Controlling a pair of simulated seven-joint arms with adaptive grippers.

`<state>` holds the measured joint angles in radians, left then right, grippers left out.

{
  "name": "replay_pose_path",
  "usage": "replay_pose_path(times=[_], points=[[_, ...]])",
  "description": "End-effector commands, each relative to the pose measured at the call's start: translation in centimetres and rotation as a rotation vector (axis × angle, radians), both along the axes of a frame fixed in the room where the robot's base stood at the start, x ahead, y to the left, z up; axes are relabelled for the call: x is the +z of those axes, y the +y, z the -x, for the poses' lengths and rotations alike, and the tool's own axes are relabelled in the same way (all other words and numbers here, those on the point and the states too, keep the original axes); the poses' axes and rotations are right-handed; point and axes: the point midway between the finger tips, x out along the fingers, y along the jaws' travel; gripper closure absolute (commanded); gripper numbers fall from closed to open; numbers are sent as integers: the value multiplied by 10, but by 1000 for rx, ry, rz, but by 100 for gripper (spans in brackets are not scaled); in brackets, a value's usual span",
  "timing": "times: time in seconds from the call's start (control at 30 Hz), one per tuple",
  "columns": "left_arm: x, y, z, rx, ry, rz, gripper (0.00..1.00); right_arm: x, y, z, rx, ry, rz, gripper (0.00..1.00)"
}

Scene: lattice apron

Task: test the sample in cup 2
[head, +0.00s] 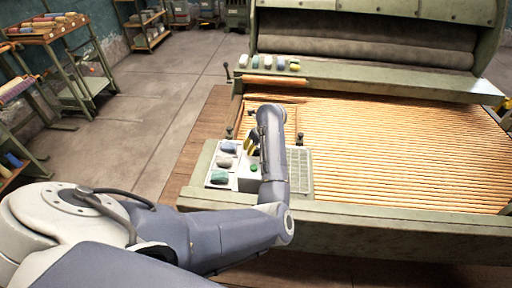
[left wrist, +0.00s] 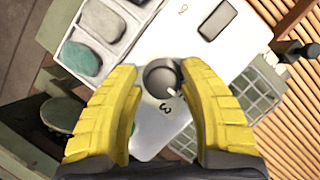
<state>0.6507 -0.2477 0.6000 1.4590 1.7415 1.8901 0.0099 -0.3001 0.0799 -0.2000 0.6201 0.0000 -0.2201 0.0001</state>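My left gripper (head: 251,146) is over the small control panel at the near left of the slatted bed. In the left wrist view its yellow fingers (left wrist: 160,105) are apart, with nothing clearly held. A printed "2" is by a grey rounded piece (left wrist: 217,20) farther up. A white tray (head: 208,178) holds soft grey and green lumps (head: 219,177). A green button (head: 254,168) sits beside it. My right gripper is out of view.
The slatted wooden bed (head: 400,150) fills the right, below a large roller (head: 370,53). Several coloured lumps (head: 268,63) lie on the far ledge. Shelves (head: 70,60) stand at the left; the floor (head: 150,110) between is clear.

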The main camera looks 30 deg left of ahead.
Motion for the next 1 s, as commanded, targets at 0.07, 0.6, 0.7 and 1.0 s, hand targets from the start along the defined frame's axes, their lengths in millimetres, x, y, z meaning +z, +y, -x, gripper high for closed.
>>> replay_pose_path(times=[0.07, 0.6, 0.7, 1.0], points=[[0, -2, 0, -1, 0, 2, 49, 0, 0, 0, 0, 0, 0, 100], [22, -4, -2, -1, -4, 6, 43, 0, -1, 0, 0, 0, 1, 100], [39, -3, -2, 0, -5, 5, 43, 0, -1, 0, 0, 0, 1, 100], [82, -3, -1, -2, -3, 5, 43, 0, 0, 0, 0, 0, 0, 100]])
